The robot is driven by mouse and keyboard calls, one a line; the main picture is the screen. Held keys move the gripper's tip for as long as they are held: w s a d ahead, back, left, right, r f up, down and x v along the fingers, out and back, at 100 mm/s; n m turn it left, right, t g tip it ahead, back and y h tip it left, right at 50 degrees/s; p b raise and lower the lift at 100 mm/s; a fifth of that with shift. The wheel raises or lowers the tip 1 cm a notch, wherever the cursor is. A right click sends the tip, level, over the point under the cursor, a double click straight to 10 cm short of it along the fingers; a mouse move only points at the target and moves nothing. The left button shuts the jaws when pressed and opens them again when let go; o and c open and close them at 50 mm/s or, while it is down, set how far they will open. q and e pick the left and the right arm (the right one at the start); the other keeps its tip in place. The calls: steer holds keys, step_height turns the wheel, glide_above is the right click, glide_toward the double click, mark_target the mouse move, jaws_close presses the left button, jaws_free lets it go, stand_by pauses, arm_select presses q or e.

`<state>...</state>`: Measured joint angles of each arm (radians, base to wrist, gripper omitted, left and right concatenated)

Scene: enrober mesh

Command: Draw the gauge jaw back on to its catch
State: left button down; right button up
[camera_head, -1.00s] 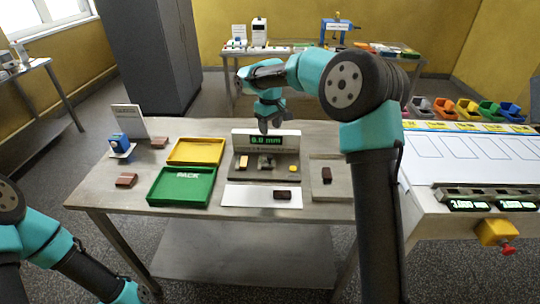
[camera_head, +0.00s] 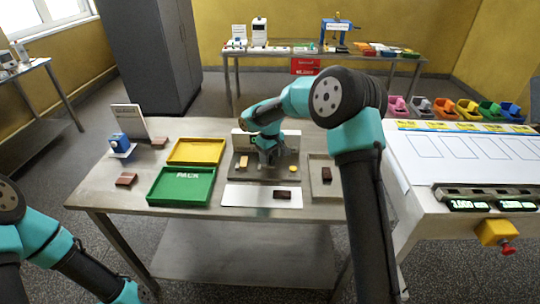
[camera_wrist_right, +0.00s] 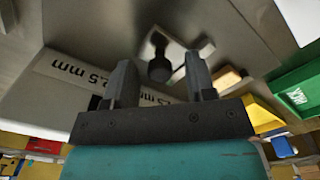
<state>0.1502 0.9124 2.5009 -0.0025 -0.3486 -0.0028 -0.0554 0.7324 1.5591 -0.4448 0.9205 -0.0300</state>
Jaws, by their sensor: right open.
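The gauge (camera_head: 282,177) is a dark grey base on the steel table, with an upright display panel behind it that my right arm now mostly covers. My right gripper (camera_head: 267,159) is over the middle of the gauge, pointing down. In the right wrist view its two fingers (camera_wrist_right: 162,78) are apart, with a dark round-topped knob (camera_wrist_right: 159,66) showing between and beyond them. I cannot tell whether they touch it. The gauge jaw and its catch are not clearly made out under the gripper. My left arm shows at the lower left; its gripper is out of frame.
A green PACK tray (camera_head: 150,199) and a yellow tray (camera_head: 172,160) lie left of the gauge. A white strip (camera_head: 235,196) with a dark brown block (camera_head: 282,194) lies in front. A grey tray (camera_head: 314,188) with another brown block (camera_head: 326,174) is to the right.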

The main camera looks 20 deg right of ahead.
jaws_close()
stand_by(0.4)
steer(key=shift+s+d, duration=0.15)
steer(key=shift+d, duration=0.25)
jaws_free()
steer(key=shift+d, duration=0.1)
steer(key=shift+r, duration=0.1)
step_height(320, 180, up, 17)
steer(key=shift+r, duration=0.15)
stand_by(0.5)
stand_by(0.3)
